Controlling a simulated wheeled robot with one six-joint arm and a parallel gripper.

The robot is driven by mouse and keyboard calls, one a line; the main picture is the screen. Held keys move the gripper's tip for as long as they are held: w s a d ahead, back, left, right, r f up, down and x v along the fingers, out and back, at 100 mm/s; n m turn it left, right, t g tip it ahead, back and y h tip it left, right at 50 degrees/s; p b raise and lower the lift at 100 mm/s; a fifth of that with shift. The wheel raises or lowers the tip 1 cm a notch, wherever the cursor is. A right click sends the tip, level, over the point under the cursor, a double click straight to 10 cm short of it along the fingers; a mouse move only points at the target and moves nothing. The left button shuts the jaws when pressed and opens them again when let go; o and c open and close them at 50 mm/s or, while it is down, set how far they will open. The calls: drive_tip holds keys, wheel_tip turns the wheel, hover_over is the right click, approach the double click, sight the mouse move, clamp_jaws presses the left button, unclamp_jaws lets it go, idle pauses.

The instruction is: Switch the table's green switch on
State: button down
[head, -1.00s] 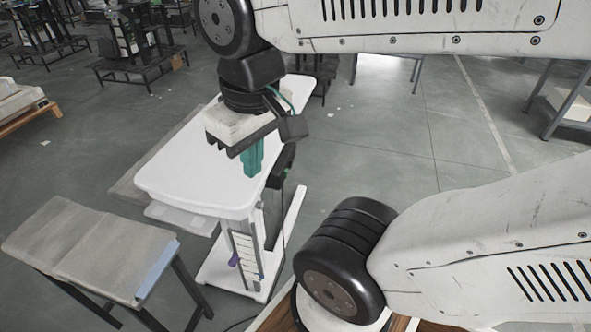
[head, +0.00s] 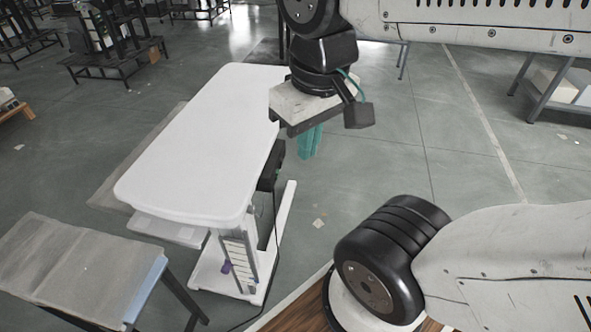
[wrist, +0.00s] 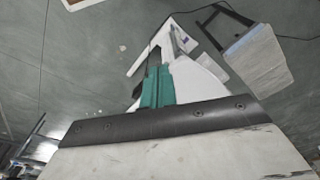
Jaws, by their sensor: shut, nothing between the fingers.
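The white-topped table (head: 190,140) stands on a white lift column and foot left of centre in the head view. A black box (head: 270,166) is fixed under its right edge. I cannot make out a green switch on it in either view. My gripper (head: 309,152) has green fingers, pointing down and shut with nothing between them. It hangs just off the table's right edge in the head view, above the black box's side. In the wrist view the shut fingers (wrist: 157,72) overlap the picture of the table (wrist: 195,82), whose near part is hidden.
A low bench with a grey top (head: 75,262) stands at the lower left, close to the table. A cable hangs from the table to the floor. Open floor (head: 400,160) lies right of the table. Black racks (head: 105,45) stand at the back left.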

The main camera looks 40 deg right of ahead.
drive_tip(key=w+d+f+m+y, duration=0.3)
drive_tip(key=w+f+m+y, duration=0.1)
drive_tip(key=w+f+m, duration=0.3)
drive_tip(key=w+d+f+m+y, duration=0.4)
drive_tip(key=w+f+m, duration=0.15)
drive_tip(key=w, duration=0.35)
drive_tip(key=w+d+f+m+t+h, duration=0.1)
drive_tip(key=d+f+m+t, duration=0.6)
drive_tip(key=d+f+m, duration=0.9)
wheel_tip(320, 180, down, 5)
drive_tip(key=shift+w+d+r, duration=0.2)
drive_tip(key=shift+w+d, duration=0.1)
drive_tip(key=shift+d, duration=0.5)
